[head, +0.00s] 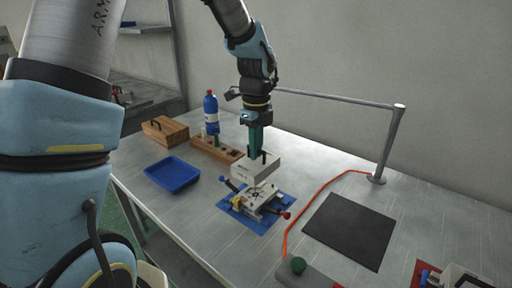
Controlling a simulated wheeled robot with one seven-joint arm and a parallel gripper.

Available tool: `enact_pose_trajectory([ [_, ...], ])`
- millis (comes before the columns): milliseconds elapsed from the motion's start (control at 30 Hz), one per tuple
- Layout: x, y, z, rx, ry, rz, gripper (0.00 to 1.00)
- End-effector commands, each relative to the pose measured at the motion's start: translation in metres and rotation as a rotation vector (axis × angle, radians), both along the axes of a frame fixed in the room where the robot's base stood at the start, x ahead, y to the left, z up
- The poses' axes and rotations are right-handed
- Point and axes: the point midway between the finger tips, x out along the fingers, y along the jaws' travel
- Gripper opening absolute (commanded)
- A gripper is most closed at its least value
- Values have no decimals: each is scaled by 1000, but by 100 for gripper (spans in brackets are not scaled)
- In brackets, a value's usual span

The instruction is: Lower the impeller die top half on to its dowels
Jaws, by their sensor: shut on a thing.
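The impeller die top half (256,168) is a pale grey block. My gripper (261,157) points down and is shut on its top, holding it above the lower die. The lower die half (257,197) is a metal block with clamps around it. Its handles show a blue end on the left and a red end on the right. It sits on a blue mat (231,211). A gap shows between the two halves at the front. The dowels are too small to make out, and the top half hides the back of the lower die.
A blue tray (189,183), a wooden rack (205,149), a blue bottle (211,108) and a wooden box (154,137) stand to the left. A dark mat (336,237), an orange hose (307,206) and a metal rail (389,142) are to the right.

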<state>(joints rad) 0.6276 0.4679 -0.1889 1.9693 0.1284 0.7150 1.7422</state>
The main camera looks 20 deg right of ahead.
Motion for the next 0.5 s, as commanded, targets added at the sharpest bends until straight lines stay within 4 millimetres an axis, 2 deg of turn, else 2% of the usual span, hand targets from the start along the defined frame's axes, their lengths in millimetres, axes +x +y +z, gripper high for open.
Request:
enact_pose_trajectory([
  [500, 0, 0, -42, -1, 0, 1, 0],
])
